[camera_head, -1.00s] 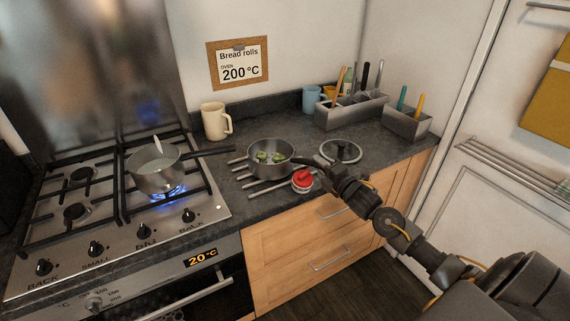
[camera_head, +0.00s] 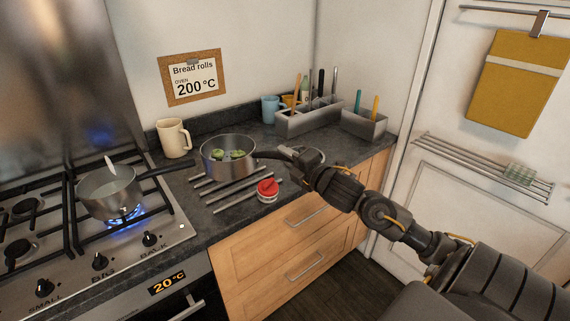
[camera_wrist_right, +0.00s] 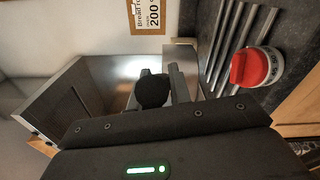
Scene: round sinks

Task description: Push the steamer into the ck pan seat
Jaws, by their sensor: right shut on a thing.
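The steamer, a round metal pan (camera_head: 227,168) with green vegetables inside, sits at the back of the metal rack bars on the counter. Its dark handle points right toward my right gripper (camera_head: 290,157). My right gripper is shut on this handle; the right wrist view shows a dark handle end (camera_wrist_right: 152,90) by the fingers. A saucepan (camera_head: 108,202) of pale liquid stands on the lit burner at left, a spoon-like piece in it and its handle pointing right. I cannot tell which part is the pan seat. My left gripper is not in view.
A cream mug (camera_head: 174,139) is behind the steamer. Metal utensil holders (camera_head: 308,121) stand at the back right. The blue flame (camera_head: 125,215) is lit.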

